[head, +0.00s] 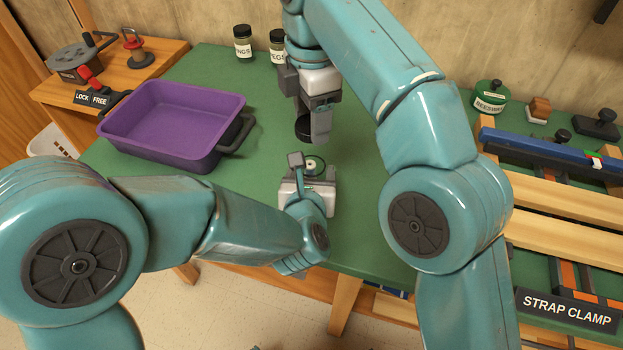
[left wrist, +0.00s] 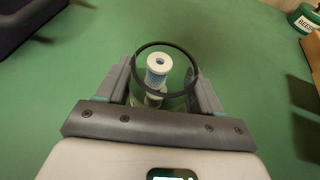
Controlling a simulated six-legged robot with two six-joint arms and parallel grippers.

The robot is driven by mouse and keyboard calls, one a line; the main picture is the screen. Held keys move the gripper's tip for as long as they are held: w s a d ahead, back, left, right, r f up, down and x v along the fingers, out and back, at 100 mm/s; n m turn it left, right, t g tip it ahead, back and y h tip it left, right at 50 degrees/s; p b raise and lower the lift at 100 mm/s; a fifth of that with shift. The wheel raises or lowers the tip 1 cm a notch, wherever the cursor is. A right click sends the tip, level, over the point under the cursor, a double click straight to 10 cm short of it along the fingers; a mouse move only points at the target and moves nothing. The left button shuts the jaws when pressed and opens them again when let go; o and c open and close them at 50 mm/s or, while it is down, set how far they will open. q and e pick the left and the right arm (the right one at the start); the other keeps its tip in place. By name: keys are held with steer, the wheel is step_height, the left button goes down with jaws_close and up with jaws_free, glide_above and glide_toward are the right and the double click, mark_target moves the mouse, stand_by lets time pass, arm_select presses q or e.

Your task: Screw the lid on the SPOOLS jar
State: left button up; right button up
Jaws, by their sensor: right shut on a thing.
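The clear glass jar (left wrist: 165,97) stands upright and open-topped with a dark rim, with a white and blue spool (left wrist: 158,68) inside. No label on it can be read. My left gripper (left wrist: 163,88) has a finger against either side of the jar and is shut on it. In the head view my left gripper (head: 308,172) is low at the table, with the jar partly hidden. My right gripper (head: 312,128) is above and slightly behind it, shut on a black lid (head: 303,127). The lid is apart from the jar.
A purple tray (head: 212,150) stands left of the jar. Two labelled jars (head: 243,42) stand at the back. A green BEESWAX tin (head: 490,97) and a strap clamp rig (head: 560,200) are at the right. The green table is clear close around the jar.

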arm_select(q)
steer(key=c, duration=0.4)
arm_select(e)
glide_above(312, 151)
steer(key=s, duration=0.2)
steer(key=shift+f, duration=2.5)
steer(key=shift+f, duration=0.1)
steer(key=shift+f, duration=0.8)
steer(key=shift+f, duration=0.5)
